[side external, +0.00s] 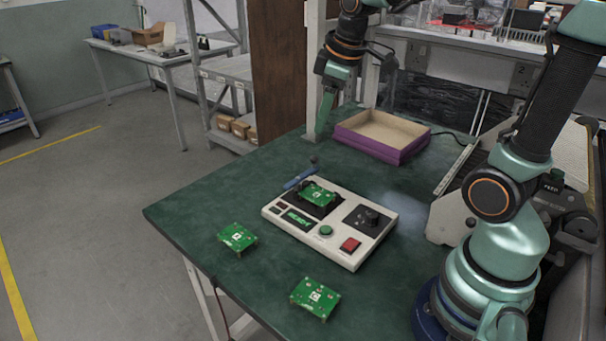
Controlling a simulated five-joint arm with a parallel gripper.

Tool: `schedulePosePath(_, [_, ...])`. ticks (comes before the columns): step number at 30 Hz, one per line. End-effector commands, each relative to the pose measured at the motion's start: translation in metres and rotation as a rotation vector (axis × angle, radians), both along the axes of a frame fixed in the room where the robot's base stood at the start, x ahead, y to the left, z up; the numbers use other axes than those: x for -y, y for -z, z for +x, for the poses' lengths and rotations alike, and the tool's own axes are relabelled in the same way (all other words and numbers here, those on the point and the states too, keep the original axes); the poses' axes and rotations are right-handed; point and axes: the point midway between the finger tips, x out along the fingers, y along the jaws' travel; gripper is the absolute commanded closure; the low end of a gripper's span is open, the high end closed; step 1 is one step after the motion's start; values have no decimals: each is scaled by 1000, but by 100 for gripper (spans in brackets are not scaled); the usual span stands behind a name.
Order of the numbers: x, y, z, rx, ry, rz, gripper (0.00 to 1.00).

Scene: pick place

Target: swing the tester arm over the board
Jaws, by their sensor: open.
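The tester (290,236) is a cream box on the green table, with a dark knob, a green button, a red switch and a small green display. A green circuit board (319,195) sits in the black nest on its top. The tester arm (298,180) is a blue bar at the tester's back left edge, beside the board and not over it. A dark knob (314,159) stands up at its end. My gripper (321,128) is open, pointing down above the table behind the tester, apart from the tester arm. Its fingers overlap in this view.
Two more green boards lie on the table, one left of the tester (237,237) and one in front (315,297). A purple-sided open tray (380,152) stands at the back. A grey post rises near my gripper. The table's left part is clear.

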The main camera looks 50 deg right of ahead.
Motion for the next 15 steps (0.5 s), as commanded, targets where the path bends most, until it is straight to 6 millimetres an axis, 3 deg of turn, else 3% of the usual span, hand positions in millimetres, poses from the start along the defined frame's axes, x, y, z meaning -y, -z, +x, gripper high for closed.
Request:
schedulePosePath(6, [-40,-6,-46,106,212,107,41])
schedulePosePath(14, [-63,2,-78,174,381,217,41])
schedulePosePath(15, [-64,3,-79,178,393,225,49])
